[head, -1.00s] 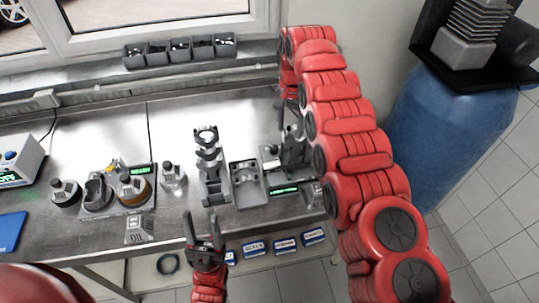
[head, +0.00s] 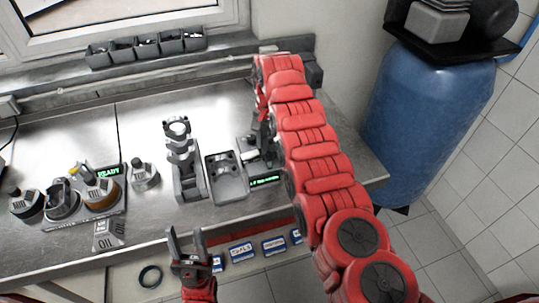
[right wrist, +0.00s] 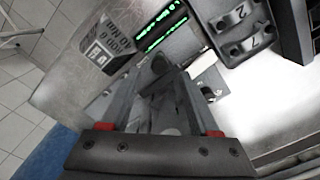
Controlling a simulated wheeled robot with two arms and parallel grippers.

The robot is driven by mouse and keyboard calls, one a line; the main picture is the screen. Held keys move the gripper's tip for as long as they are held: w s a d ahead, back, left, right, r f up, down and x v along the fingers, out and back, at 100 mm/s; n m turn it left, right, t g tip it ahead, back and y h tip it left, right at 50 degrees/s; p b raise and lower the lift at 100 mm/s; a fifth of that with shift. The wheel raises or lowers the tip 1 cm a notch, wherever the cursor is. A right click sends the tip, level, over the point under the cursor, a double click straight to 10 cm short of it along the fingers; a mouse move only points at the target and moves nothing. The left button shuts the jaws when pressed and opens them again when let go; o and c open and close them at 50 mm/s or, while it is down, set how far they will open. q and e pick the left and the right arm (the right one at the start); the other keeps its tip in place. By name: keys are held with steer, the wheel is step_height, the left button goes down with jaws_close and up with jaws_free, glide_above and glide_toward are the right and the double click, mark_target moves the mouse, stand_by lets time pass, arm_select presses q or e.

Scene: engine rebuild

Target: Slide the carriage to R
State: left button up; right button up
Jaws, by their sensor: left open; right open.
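The device with a green-lit display (head: 265,181) stands at the right end of the bench, partly hidden by my right arm. A small pale block (head: 250,156) shows on it; I cannot tell if this is the carriage. No R mark can be read. My right gripper (right wrist: 158,88) is open over the device, pointing down, with dark and grey parts between its fingers; contact cannot be told. In the head view it is mostly behind my arm. My left gripper (head: 187,240) is open and empty in front of the bench edge.
A grey tray (head: 228,190) with round holes and an upright grey fixture (head: 186,165) stand left of the device. A box with lettering (right wrist: 112,42) is near the right gripper. A blue drum (head: 425,110) stands right of the bench.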

mark_target(269, 154)
steer(key=shift+f+p, duration=0.5)
steer(key=shift+f, duration=1.35)
jaws_close()
